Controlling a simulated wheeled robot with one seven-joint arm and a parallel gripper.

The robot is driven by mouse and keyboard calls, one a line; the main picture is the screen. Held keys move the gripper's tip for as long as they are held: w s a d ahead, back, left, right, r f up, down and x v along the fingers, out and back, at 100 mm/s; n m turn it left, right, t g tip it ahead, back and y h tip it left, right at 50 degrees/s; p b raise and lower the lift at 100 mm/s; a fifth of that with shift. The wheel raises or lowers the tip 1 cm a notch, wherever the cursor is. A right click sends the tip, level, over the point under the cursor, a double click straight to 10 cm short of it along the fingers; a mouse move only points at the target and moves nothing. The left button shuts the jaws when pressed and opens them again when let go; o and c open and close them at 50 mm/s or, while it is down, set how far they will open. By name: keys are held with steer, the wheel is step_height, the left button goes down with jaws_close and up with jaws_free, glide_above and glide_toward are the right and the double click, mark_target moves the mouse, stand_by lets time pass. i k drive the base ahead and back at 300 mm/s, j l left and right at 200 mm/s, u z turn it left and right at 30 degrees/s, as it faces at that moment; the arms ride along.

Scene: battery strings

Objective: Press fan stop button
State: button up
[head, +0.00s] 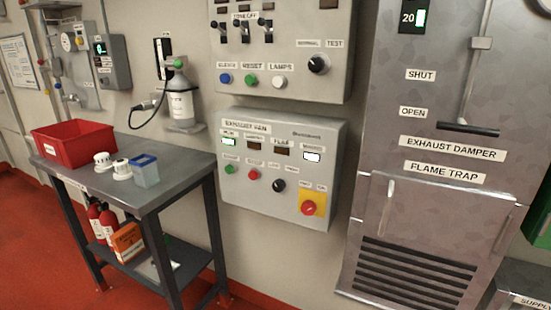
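The exhaust fan panel (282,212) is a grey box on the wall, right of the table and below a larger control panel. Its lower row has a green button (229,169), a red button (253,175) just right of it, and a black knob (278,185). The small labels over these are too blurred to read surely; the red button looks like the stop. A larger red mushroom button (308,208) sits on a yellow plate at the lower right. Two indicator windows on the panel are lit, two are dark. My gripper is not in view.
A metal table (190,167) stands left of the panel, holding a red bin (73,143), two white detectors and a blue-rimmed clear container (144,171). A grey cylinder (181,103) hangs behind it. The exhaust damper cabinet (430,230) is at right. Floor before the panel looks clear.

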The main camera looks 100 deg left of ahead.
mark_target(253, 174)
steer(key=u, duration=2.55)
